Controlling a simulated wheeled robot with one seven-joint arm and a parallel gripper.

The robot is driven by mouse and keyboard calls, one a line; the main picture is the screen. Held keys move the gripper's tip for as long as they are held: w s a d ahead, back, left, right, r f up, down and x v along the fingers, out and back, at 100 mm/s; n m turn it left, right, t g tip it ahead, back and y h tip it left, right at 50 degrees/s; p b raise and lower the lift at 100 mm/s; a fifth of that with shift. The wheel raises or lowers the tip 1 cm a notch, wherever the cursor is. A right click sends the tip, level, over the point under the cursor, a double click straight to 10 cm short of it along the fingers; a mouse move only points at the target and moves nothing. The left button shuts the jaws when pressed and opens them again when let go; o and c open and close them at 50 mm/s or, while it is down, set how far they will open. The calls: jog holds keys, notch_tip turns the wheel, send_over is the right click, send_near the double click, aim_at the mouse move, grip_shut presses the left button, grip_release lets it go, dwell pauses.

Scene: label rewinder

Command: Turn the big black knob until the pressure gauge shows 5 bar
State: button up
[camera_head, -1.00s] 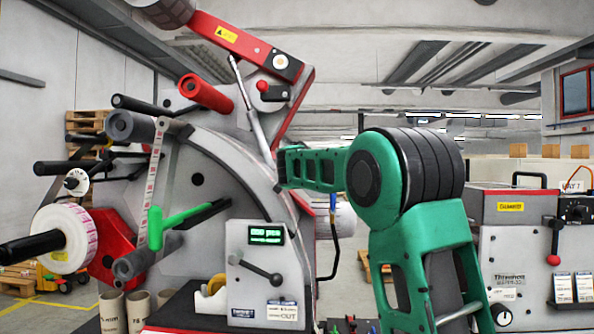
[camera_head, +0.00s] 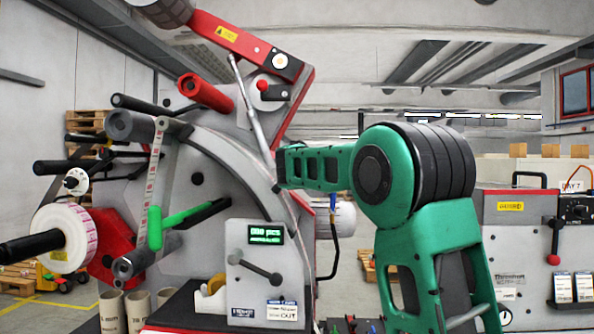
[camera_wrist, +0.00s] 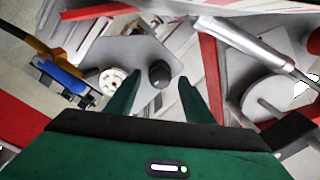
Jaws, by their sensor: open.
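In the wrist view a big black knob (camera_wrist: 159,73) stands on a grey plate, ahead of and between the fingers of my gripper (camera_wrist: 157,92). The fingers are apart with nothing between them, and the knob looks to be beyond the tips. A round white gauge (camera_wrist: 112,80) sits just left of the knob. Its needle and scale are too small to read. In the head view my gripper, this knob and this gauge are hidden behind the machine and my arm.
In the wrist view a silver cylinder (camera_wrist: 245,42) slants at upper right, and a blue part (camera_wrist: 62,77) with a yellow-brown hose lies left. A red bar (camera_wrist: 212,70) runs close to the right finger. In the head view the grey rewinder (camera_head: 190,190) stands left and a cabinet (camera_head: 530,240) right.

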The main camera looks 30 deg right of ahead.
jog(key=v, duration=0.9)
jog(key=shift+a, duration=0.2)
jog(key=shift+s, duration=0.1)
jog(key=s+d+f+n+g+y, duration=0.2)
jog(key=s+f+n+g, duration=0.15)
jog(key=s+f, duration=0.8)
jog(key=s+d+f+n+g+y, duration=0.25)
jog(key=s+f+g, duration=0.25)
jog(key=s+f, duration=0.65)
jog(key=s+a+f+n+g+y, duration=0.2)
jog(key=s+a+f, duration=0.3)
jog(key=s+f, duration=0.4)
jog(key=s+a+f+n+g+y, duration=0.3)
jog(key=s+a+f+g, duration=0.2)
jog(key=s+f, duration=0.5)
jog(key=s, duration=0.6)
jog(key=shift+s+f+y, duration=0.25)
jog(key=shift+s+y, duration=0.1)
jog(key=shift+s, duration=0.05)
jog(key=shift+a, duration=0.1)
